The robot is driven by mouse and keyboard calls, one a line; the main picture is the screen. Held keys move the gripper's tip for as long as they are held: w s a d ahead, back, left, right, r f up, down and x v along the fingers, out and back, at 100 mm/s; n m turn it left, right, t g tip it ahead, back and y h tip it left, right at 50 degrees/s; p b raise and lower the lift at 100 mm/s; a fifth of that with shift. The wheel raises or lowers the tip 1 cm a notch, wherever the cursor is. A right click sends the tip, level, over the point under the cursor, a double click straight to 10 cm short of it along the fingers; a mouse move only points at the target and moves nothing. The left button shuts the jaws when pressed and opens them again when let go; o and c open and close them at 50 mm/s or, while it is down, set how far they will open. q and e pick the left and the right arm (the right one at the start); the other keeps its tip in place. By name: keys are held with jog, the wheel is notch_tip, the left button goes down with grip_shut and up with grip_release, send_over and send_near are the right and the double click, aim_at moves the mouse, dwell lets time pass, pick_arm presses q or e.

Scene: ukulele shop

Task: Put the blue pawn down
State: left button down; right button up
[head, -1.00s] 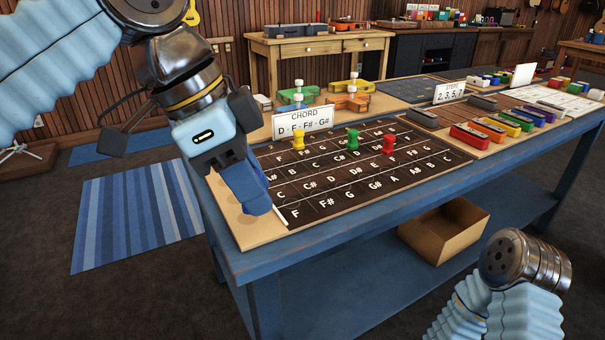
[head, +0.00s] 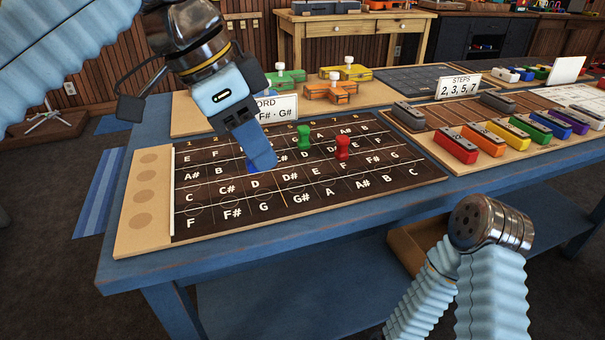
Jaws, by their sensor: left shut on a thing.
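My left gripper (head: 262,156) is over the dark fretboard-style board (head: 330,205), its fingers pointing down near the upper middle squares. It is shut on the blue pawn (head: 252,167), of which only a small dark blue part shows beside the fingers. I cannot tell whether the pawn touches the board. A green pawn (head: 303,138) and a red pawn (head: 342,147) stand upright on the board, right of the gripper. The chord card (head: 285,108) behind is partly covered by the gripper.
The board's pale left strip (head: 145,195) has several empty round spots. Coloured chime bars (head: 482,139) and the steps card (head: 458,88) are at right. A cardboard box (head: 408,250) is on the lower shelf.

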pick_arm(q)
send_near(304, 186)
jog(key=s+r, duration=0.3)
jog(key=w+f, duration=0.1)
jog(key=w+d+f, duration=0.1)
jog(key=f, duration=0.2)
jog(key=shift+w+d+f, duration=0.15)
jog(key=shift+w+d, duration=0.2)
jog(key=shift+w, duration=0.05)
jog(key=shift+w+d+f, duration=0.1)
jog(key=shift+w+f, duration=0.05)
jog(key=shift+f, duration=0.05)
jog(key=shift+w+d+f+b, duration=0.1)
jog(key=shift+w+f+b, duration=0.05)
jog(key=shift+f, duration=0.8)
jog(key=shift+w+d+f+b, duration=0.1)
jog(key=shift+w+f+b, duration=0.1)
jog(key=shift+f, duration=0.8)
jog(key=shift+a, duration=0.1)
jog(key=c, duration=0.9)
grip_release()
jog(key=shift+f, duration=0.1)
jog(key=shift+o, duration=0.2)
